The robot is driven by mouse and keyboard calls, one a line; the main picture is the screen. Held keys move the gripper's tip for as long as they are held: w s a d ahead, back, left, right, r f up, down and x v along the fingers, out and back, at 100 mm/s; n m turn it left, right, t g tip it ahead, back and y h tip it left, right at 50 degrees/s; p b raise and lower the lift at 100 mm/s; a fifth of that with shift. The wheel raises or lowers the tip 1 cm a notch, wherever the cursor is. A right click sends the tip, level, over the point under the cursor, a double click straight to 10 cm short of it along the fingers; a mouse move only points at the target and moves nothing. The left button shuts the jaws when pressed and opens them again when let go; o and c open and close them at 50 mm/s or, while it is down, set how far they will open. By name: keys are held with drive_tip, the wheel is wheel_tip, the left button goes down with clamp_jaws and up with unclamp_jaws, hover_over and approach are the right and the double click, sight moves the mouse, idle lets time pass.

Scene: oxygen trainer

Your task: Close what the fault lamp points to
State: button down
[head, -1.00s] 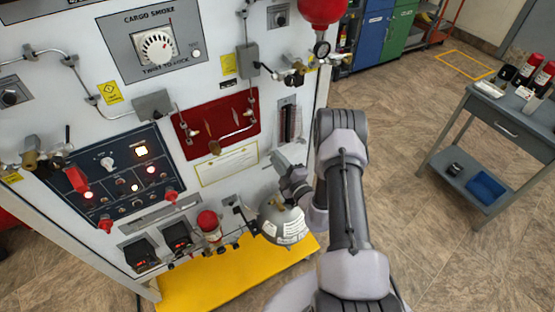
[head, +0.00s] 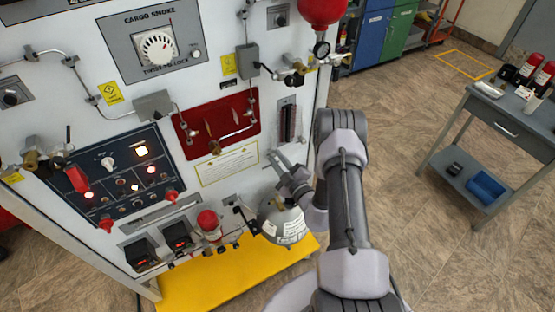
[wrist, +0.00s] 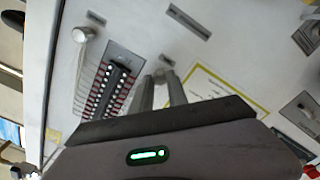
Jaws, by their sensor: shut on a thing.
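My gripper (head: 275,158) is at the right part of the trainer's white front, below a narrow slotted strip (head: 289,122). In the wrist view its two fingers (wrist: 162,88) reach to the panel beside this strip (wrist: 112,82), at a small grey part (wrist: 165,62). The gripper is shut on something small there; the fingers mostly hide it. The lamp labels are too small to read, so I cannot tell which is the fault lamp.
A grey bottle (head: 283,224) stands just below my gripper. A red recessed panel (head: 222,120) and a yellow-edged placard (head: 228,164) lie to its left. A yellow base plate (head: 230,280) sticks out below. A grey table (head: 510,118) stands right, with free floor between.

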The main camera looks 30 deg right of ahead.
drive_tip(key=c, duration=1.3)
unclamp_jaws()
drive_tip(key=s+p, duration=0.1)
drive_tip(key=s, duration=1.6)
drive_tip(key=shift+s+d+p, duration=0.25)
drive_tip(key=shift+p, duration=0.05)
